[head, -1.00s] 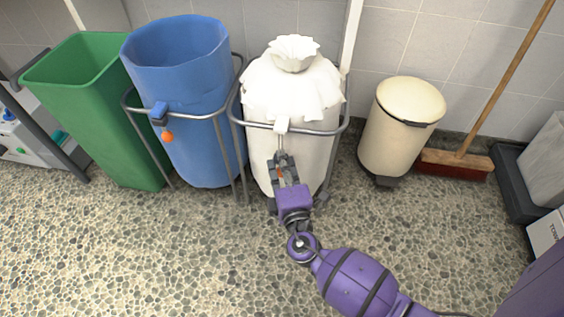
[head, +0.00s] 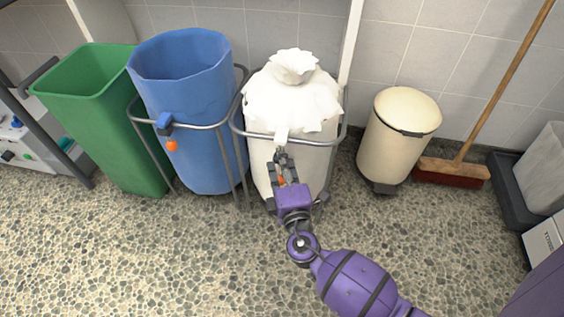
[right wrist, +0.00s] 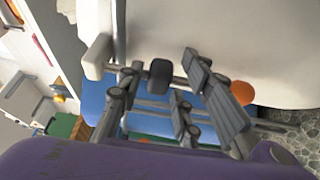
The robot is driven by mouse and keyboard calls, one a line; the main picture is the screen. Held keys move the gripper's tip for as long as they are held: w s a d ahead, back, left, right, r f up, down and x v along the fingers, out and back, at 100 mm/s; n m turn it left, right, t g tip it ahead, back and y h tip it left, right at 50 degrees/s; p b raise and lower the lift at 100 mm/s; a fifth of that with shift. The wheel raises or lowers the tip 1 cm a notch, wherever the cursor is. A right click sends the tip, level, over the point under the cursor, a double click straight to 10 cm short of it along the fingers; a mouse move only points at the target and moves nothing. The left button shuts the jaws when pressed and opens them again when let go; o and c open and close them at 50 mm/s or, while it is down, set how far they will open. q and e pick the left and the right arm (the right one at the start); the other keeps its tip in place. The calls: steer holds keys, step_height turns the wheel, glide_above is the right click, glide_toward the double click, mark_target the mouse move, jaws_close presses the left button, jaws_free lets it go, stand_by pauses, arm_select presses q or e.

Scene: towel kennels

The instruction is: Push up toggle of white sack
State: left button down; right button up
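The white sack (head: 294,95) stands gathered at the top in a grey metal hoop frame. Its white toggle block (head: 282,136) sits on the front of the hoop. My right gripper (head: 281,163) is in front of the sack, just below this block. In the right wrist view, the white block (right wrist: 97,57) is at the left and a dark knob (right wrist: 160,75) shows between my spread fingers. An orange ball (right wrist: 243,90) is beside the right finger pads. I see no firm grip. Contact with the toggle cannot be told. My left gripper is not in view.
A blue sack (head: 190,95) with a blue toggle block and hanging orange ball stands left, beside a green bin (head: 115,120). A cream pedal bin (head: 398,140) and a broom (head: 455,172) stand right. The pebbled floor (head: 130,260) in front is free.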

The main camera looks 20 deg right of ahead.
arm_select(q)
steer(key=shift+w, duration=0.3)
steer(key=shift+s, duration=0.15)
arm_select(e)
steer(key=v, duration=0.7)
steer(key=shift+s, duration=0.3)
